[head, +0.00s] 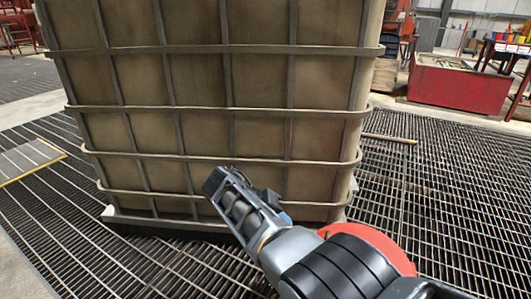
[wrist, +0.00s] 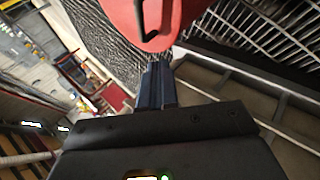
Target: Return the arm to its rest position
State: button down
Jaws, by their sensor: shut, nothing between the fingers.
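My gripper (head: 213,180) shows in the head view at the lower middle, in front of the large caged tank. Its dark fingers also show in the wrist view (wrist: 156,68), close together with nothing between them. My arm reaches in from the lower right of the head view. The gripper overlaps the lower part of the tank in the picture; I cannot tell whether they touch.
The brown caged tank (head: 205,80) fills the middle of the head view. Metal grating (head: 440,180) covers the floor around it. A red bin (head: 455,85) stands at the back right. A yellow-edged plate (head: 28,160) lies at the left.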

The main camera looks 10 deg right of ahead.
jog(key=s+f+n+t+y, duration=0.1)
jog(key=s+f+y, duration=0.1)
jog(key=s+f, duration=0.45)
jog(key=s+d+f+n+t+y, duration=0.1)
jog(key=s+f, duration=0.2)
jog(key=f, duration=0.6)
jog(key=s+f+t+y, duration=0.1)
jog(key=s+f+y, duration=0.1)
jog(key=s+f, duration=0.35)
jog(key=s+d+f+t+y, duration=0.1)
jog(key=s+d+t+y, duration=0.1)
jog(key=s, duration=0.8)
jog(key=s+d+f+t+y, duration=0.1)
jog(key=s+d+y, duration=0.1)
jog(key=s, duration=0.9)
jog(key=s+d+r+t, duration=0.3)
jog(key=s+r+t, duration=0.1)
jog(key=s+r, duration=0.8)
jog(key=s+d+r+m+t+p, duration=0.1)
jog(key=s+d+r+t, duration=0.15)
jog(key=r, duration=0.95)
jog(key=s+d+r+t, duration=0.1)
jog(key=s+r, duration=0.3)
jog(key=r, duration=0.8)
notch_tip(320, 180, up, 25)
jog(key=p, duration=2.5)
jog(key=shift+r+p, duration=0.15)
jog(key=shift+p, duration=0.15)
jog(key=shift+w+d, duration=0.1)
